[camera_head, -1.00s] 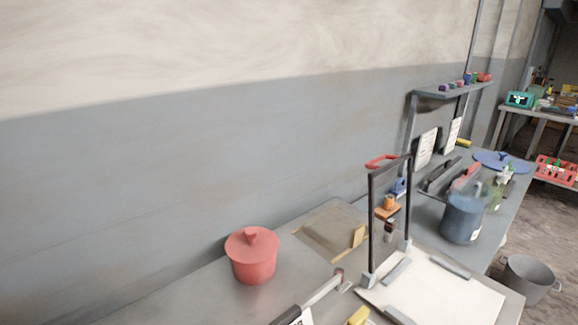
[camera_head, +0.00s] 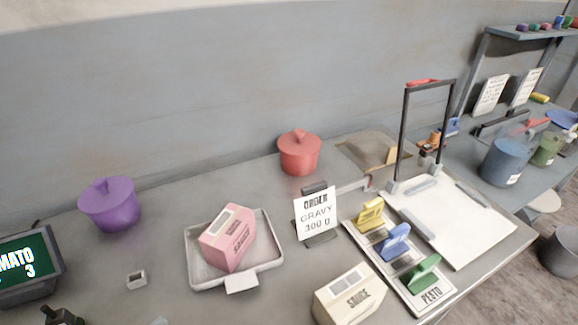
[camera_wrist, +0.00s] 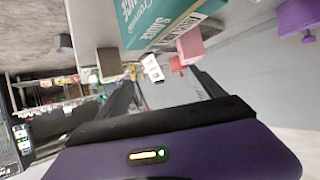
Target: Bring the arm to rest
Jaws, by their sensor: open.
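My gripper (camera_wrist: 163,90) shows in the wrist view, with its purple body across the bottom and two dark fingers spread apart. Nothing sits between the fingers. The wrist view is tilted, and a teal box (camera_wrist: 165,18) is close beyond the gripper near the top. I cannot clearly make out my arm in the head view; a small dark shape (camera_head: 62,316) at its lower left edge is cut off and I cannot tell what it is.
The counter holds a purple pot (camera_head: 110,205), a red pot (camera_head: 299,153), a tray (camera_head: 270,268) with a pink box (camera_head: 228,238), an order card (camera_head: 316,215), a sauce box (camera_head: 349,297), a board with clips (camera_head: 428,302) and a framed white board (camera_head: 450,225). A screen (camera_head: 28,265) stands left.

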